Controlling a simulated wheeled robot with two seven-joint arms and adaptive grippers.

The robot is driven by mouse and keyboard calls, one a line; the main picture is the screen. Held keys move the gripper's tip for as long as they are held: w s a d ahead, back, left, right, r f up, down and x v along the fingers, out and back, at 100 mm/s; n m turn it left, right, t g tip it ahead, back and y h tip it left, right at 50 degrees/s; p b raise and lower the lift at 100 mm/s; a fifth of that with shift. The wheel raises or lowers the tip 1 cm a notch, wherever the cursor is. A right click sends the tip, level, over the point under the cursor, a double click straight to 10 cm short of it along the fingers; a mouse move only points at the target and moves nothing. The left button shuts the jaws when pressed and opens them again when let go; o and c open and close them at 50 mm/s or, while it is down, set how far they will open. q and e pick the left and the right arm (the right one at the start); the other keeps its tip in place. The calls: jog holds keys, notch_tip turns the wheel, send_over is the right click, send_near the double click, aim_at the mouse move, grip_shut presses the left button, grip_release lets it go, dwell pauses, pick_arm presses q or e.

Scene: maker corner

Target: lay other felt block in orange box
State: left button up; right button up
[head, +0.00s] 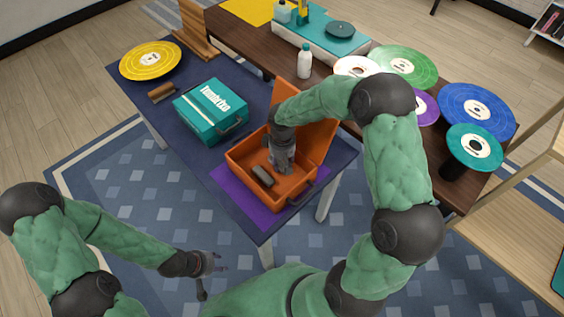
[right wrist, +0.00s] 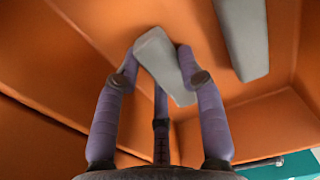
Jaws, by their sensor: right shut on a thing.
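The orange box (head: 238,171) stands open on the blue table, its lid (head: 313,129) raised. One grey felt block (head: 264,176) lies on the box floor; it also shows in the right wrist view (right wrist: 243,38). My right gripper (head: 283,168) reaches down inside the box. It is shut on another grey felt block, which sits tilted between its fingers in the right wrist view (right wrist: 163,62). The arm and fingers hide this held block in the head view. My left gripper (head: 212,268) is empty beyond the table's front left side, its fingers apart.
A teal case (head: 210,109) stands left of the box, with a brown block-like item (head: 161,93) and a yellow record (head: 150,61) behind. A purple mat (head: 232,187) lies under the box. Records and a white bottle (head: 305,62) fill the brown table (head: 240,43).

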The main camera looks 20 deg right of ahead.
aim_at(282, 163)
jog(key=shift+f, duration=0.1)
jog(key=o, duration=0.8)
jog(key=shift+o, duration=0.2)
notch_tip(282, 163, up, 12)
jog(key=p, duration=0.4)
jog(key=shift+r, duration=0.2)
